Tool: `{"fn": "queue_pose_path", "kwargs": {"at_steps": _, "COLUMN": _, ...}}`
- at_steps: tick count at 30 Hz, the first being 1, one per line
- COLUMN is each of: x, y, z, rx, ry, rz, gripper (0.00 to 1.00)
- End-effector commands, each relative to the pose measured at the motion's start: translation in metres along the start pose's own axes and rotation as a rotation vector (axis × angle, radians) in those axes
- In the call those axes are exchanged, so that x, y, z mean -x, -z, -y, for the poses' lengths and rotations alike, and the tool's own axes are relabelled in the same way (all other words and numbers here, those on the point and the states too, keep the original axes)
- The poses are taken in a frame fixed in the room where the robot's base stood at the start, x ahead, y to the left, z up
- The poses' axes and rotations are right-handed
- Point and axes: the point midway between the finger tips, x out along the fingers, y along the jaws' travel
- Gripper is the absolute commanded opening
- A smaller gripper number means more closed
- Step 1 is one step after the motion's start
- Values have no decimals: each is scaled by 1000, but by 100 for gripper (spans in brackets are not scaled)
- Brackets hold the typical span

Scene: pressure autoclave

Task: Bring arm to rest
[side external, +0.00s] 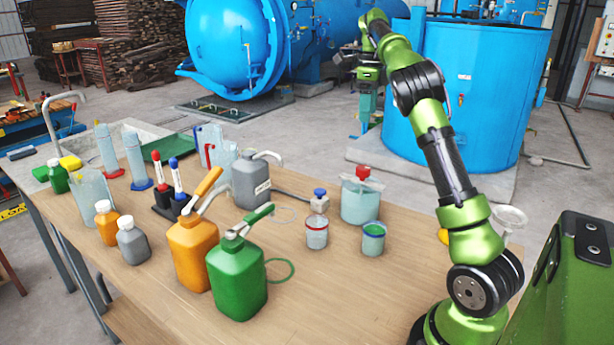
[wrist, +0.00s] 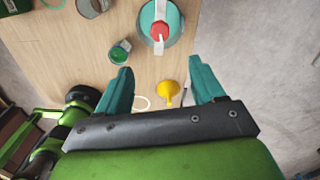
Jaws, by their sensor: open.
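My arm rises from the right front of the table. My gripper (side external: 366,122) is raised beyond the table's far side in the side view, with its teal fingers pointing down. In the wrist view my gripper (wrist: 160,78) has two teal fingers spread wide apart with nothing held between them. A yellow funnel (wrist: 168,91) shows in the gap between the fingers, but it lies below on the table. A teal jar with a red cap (wrist: 160,28) and a small green-rimmed cup (wrist: 120,52) stand beyond the fingers.
The wooden table (side external: 330,290) holds an orange jug (side external: 193,250), a green jug (side external: 237,277), a grey can (side external: 250,180) and several bottles. A large blue tank (side external: 455,100) stands close behind my arm. A green machine (side external: 565,290) is at the right front.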

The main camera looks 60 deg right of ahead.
Motion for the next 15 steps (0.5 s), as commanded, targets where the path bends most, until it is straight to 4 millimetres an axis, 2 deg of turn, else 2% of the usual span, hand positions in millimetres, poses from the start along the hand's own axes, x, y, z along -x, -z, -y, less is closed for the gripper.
{"fn": "queue_pose_path", "kwargs": {"at_steps": 4, "x": 0, "y": 1, "z": 1, "rx": 32, "ry": 7, "rz": -3, "gripper": 68}}
{"fn": "queue_pose_path", "kwargs": {"at_steps": 6, "x": -2, "y": 4, "z": 8, "rx": 112, "ry": 34, "rz": -16, "gripper": 68}}
{"fn": "queue_pose_path", "kwargs": {"at_steps": 9, "x": -24, "y": 14, "z": 14, "rx": 306, "ry": 34, "rz": -32, "gripper": 68}}
{"fn": "queue_pose_path", "kwargs": {"at_steps": 11, "x": -30, "y": 17, "z": 7, "rx": 449, "ry": 41, "rz": -11, "gripper": 68}}
{"fn": "queue_pose_path", "kwargs": {"at_steps": 15, "x": -40, "y": 12, "z": -27, "rx": 812, "ry": 78, "rz": 69, "gripper": 68}}
